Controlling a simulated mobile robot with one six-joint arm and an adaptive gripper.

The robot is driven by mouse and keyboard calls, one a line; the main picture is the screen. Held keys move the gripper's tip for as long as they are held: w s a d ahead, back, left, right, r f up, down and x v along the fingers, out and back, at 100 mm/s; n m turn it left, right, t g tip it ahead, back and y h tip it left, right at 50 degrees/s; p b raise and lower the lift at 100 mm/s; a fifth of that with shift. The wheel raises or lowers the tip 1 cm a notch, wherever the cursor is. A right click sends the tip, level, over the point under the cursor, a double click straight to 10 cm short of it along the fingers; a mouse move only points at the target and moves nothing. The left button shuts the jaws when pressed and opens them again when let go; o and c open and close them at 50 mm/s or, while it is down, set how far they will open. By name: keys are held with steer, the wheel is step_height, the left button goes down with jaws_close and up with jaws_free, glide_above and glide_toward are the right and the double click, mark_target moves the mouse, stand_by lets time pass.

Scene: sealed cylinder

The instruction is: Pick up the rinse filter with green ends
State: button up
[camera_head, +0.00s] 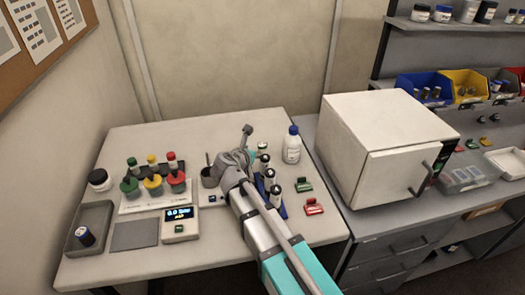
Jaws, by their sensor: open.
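A small block with green parts (304,184) lies on the right part of the table. Another small piece with green and white (263,147) is at the back, just right of my gripper. I cannot tell for certain which of these is the rinse filter with green ends. My gripper (232,163) is over the middle of the table, apart from both. It is open, and I see nothing held in it. Its fingertips are hard to make out, and my arm hides part of the table below.
A blue rack (259,185) with dark-capped vials, a white bottle (291,148) and a red block (314,207) stand near my arm. Left are a stand of coloured-capped flasks (157,196), a scale (181,230) and a grey tray (104,218). A white oven (385,140) is at right.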

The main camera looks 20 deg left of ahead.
mark_target(262, 146)
steer(key=shift+b+x, duration=0.35)
steer(key=shift+x, duration=0.65)
steer(key=shift+w, duration=0.1)
steer(key=b+x, duration=0.1)
steer(key=x, duration=0.2)
steer(key=shift+w+a+f+b, duration=0.2)
steer(key=shift+f+b, duration=0.15)
steer(key=shift+w+d+f, duration=0.15)
steer(key=shift+w+f, duration=0.05)
steer(key=shift+w, duration=0.5)
steer(key=c, duration=1.1)
steer(key=shift+r, duration=0.2)
steer(key=shift+c, duration=0.2)
